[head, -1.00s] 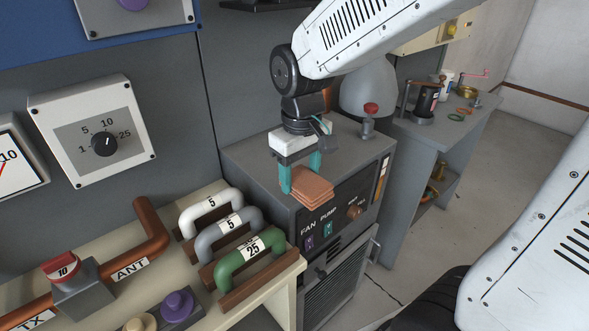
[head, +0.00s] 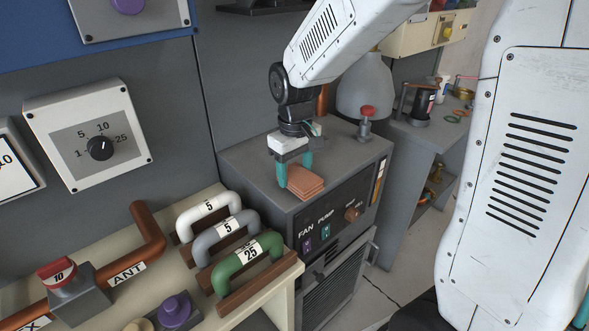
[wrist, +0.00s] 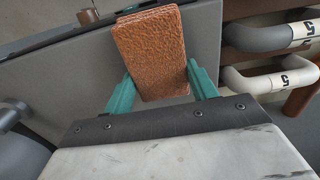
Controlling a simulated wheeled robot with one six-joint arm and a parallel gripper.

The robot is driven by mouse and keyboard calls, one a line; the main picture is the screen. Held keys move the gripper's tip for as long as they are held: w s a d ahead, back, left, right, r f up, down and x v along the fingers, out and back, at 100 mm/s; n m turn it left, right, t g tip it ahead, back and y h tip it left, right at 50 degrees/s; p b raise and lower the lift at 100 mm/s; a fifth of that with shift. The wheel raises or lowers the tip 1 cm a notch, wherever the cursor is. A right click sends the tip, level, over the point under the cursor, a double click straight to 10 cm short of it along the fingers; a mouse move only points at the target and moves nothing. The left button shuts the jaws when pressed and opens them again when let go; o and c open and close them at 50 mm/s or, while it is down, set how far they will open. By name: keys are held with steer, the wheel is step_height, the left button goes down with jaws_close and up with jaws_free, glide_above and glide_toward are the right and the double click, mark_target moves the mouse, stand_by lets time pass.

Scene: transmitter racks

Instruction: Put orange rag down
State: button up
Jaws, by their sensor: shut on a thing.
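The orange rag (head: 305,182) is a folded, layered, orange-brown pad. In the head view it is at the front edge of the top of the grey fan and pump cabinet (head: 250,168). My gripper (head: 296,176) points down with its teal fingers on either side of the rag, shut on it. In the wrist view the rag (wrist: 150,50) fills the space between the teal fingers (wrist: 160,88). I cannot tell whether the rag's underside touches the cabinet top.
White, grey and green handles (head: 250,255) stand on the cream bench at left. A shelf with small items (head: 430,120) is at right. Cabinet top left of my gripper is clear.

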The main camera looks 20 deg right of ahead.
mark_target(295, 173)
steer(key=shift+f, duration=0.15)
steer(key=o, duration=1)
steer(key=shift+o, duration=0.2)
step_height(295, 173, up, 12)
steer(key=s+d+m, duration=0.1)
steer(key=s, duration=1.1)
steer(key=s+d+m+t, duration=0.1)
steer(key=s+d+m, duration=0.1)
steer(key=s, duration=0.9)
steer(key=shift+s+d+f+m, duration=0.25)
steer(key=shift+s+f+m, duration=0.05)
steer(key=shift+s+f, duration=0.1)
